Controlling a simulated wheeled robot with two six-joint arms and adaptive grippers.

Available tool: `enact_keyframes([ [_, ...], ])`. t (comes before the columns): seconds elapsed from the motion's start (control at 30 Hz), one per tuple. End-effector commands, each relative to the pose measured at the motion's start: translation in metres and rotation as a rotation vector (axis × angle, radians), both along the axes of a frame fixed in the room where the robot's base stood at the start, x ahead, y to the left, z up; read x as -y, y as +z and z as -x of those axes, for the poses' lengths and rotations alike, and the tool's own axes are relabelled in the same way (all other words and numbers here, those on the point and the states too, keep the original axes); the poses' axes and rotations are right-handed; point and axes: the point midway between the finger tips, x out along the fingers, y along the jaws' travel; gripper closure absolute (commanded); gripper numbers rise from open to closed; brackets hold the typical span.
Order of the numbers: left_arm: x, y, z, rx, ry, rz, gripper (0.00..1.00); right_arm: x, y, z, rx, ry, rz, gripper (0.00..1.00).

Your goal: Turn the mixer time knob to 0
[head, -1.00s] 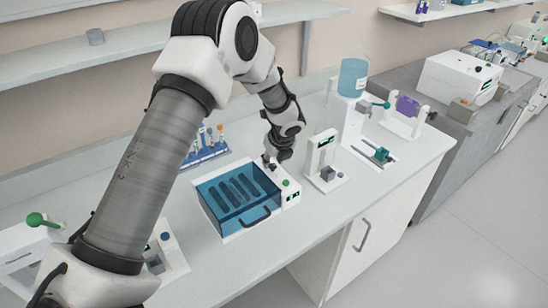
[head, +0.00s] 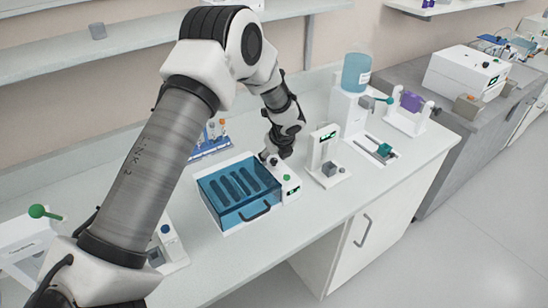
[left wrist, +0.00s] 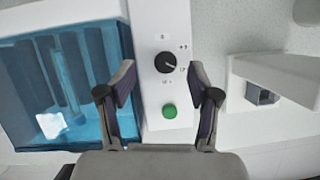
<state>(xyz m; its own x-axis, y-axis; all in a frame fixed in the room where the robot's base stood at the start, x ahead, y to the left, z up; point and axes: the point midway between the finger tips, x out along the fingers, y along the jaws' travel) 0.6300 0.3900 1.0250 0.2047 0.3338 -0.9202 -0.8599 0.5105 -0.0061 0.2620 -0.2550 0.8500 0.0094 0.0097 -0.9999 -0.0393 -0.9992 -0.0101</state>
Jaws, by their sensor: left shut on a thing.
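The mixer is a white unit with a see-through blue tank (head: 238,193) and a white panel (head: 291,198) on its right. In the left wrist view, the black time knob (left wrist: 165,62) sits on the panel above a green button (left wrist: 169,111). Its pale pointer faces right, not the 0 marked above it. My left gripper (head: 271,158) is at the back of the panel and hides the knob in the head view. My right gripper is not in view.
A white stand (head: 325,160) is close to the mixer's right. A rack of tubes (head: 212,140) stands behind it. A teal container (head: 357,70) on a white device and a purple block (head: 411,101) are further right. The bench front by the mixer is clear.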

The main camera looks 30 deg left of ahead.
Motion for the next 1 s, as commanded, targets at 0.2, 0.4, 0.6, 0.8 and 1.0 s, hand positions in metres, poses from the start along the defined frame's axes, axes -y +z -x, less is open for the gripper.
enact_keyframes([
  [0.2,0.0020,-0.0086,0.0023,-0.004,0.001,0.008,0.99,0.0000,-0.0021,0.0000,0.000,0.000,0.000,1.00],
  [0.4,0.0008,-0.0080,0.0025,-0.006,0.001,0.007,1.00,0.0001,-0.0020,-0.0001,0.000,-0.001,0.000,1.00],
  [0.6,0.0002,-0.0078,0.0028,-0.008,0.001,0.005,0.63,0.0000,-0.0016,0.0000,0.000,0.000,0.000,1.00],
  [0.8,0.0001,-0.0058,0.0019,-0.005,0.000,0.004,0.63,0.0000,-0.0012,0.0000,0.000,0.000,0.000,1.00],
  [1.0,0.0001,-0.0042,0.0014,-0.004,0.000,0.002,0.63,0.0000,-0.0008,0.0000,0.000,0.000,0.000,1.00],
])
